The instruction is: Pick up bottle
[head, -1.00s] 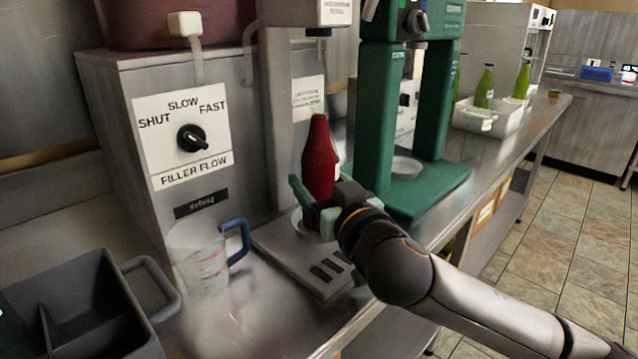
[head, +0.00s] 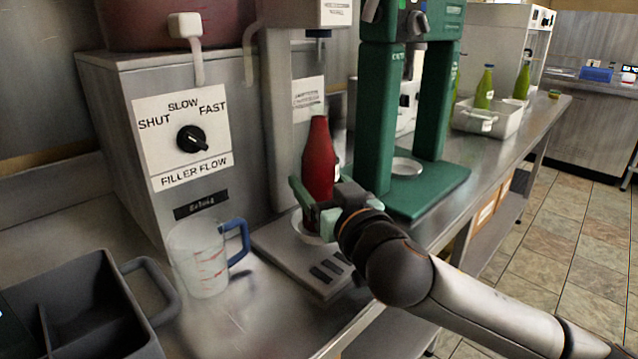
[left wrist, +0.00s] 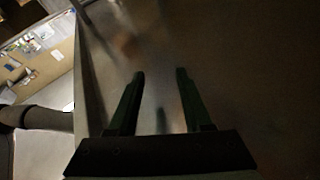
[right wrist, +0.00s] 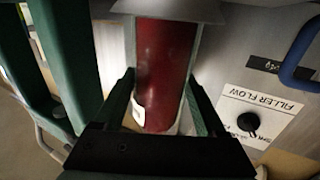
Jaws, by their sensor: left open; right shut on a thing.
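A red-filled bottle (head: 320,155) stands upright at the filler station, above a small round plate (head: 310,226) on the grey filler base. My right gripper (head: 308,203) is shut on the lower part of the bottle. In the right wrist view the bottle (right wrist: 165,62) sits between the two green fingers of the right gripper (right wrist: 163,88). Whether the bottle's bottom touches the plate is hidden behind the gripper. My left gripper (left wrist: 160,75) shows only in the left wrist view, open and empty, over a dim grey surface.
A measuring jug (head: 203,262) with a blue handle stands left of the filler base (head: 290,262). A dark divided caddy (head: 95,300) is at front left. A green press frame (head: 375,130) stands close right of the bottle. A white tub (head: 495,120) with green bottles is farther back.

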